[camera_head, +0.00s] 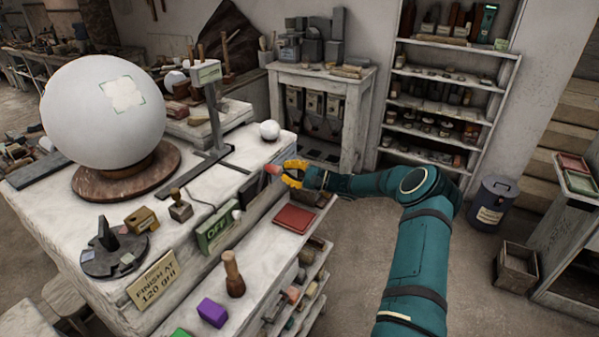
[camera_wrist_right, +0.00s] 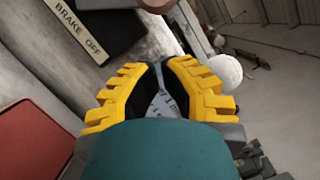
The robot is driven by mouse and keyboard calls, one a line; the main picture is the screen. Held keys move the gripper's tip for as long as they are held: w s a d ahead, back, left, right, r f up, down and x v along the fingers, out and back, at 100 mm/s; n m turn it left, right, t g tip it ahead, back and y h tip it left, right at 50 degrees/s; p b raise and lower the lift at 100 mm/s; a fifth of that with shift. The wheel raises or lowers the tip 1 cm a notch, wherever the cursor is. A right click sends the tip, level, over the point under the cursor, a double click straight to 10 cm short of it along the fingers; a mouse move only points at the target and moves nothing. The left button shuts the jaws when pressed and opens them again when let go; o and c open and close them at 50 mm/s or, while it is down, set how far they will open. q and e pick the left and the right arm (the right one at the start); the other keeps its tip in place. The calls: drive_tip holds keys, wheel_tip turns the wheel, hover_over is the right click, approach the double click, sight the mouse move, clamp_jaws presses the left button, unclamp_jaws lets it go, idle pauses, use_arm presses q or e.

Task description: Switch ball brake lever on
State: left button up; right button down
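The brake lever (camera_head: 273,169) has a red grip and stands at the right edge of the plaster-covered bench. In the right wrist view the lever's reddish end (camera_wrist_right: 157,5) shows at the top, beyond my fingertips. The large white ball (camera_head: 103,112) rests on a brown round base (camera_head: 128,184) at the left. My right gripper (camera_head: 284,172) has yellow fingers, close to the red grip. In the wrist view a gap shows between the fingertips (camera_wrist_right: 162,65), with nothing held. My left gripper is not in view.
A small white ball (camera_head: 270,130) sits at the far corner.

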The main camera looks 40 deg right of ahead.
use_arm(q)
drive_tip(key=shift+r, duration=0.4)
use_arm(e)
drive_tip(key=shift+s+a+r, duration=0.25)
drive_tip(key=shift+a+r, duration=0.05)
drive_tip(key=shift+a, duration=0.25)
drive_tip(key=shift+s+a+r, duration=0.2)
drive_tip(key=shift+a+r, duration=0.1)
drive_tip(key=shift+a, duration=0.25)
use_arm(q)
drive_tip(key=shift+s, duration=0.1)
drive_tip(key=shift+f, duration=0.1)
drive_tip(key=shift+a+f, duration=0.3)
use_arm(e)
drive_tip(key=shift+s+a+r+n, duration=0.15)
drive_tip(key=shift+r+n, duration=0.15)
drive_tip(key=shift+n, duration=0.2)
use_arm(q)
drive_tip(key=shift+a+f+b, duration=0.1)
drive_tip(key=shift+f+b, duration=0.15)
drive_tip(key=shift+b, duration=0.15)
use_arm(e)
drive_tip(key=shift+r+n, duration=0.1)
drive_tip(key=shift+n, duration=0.2)
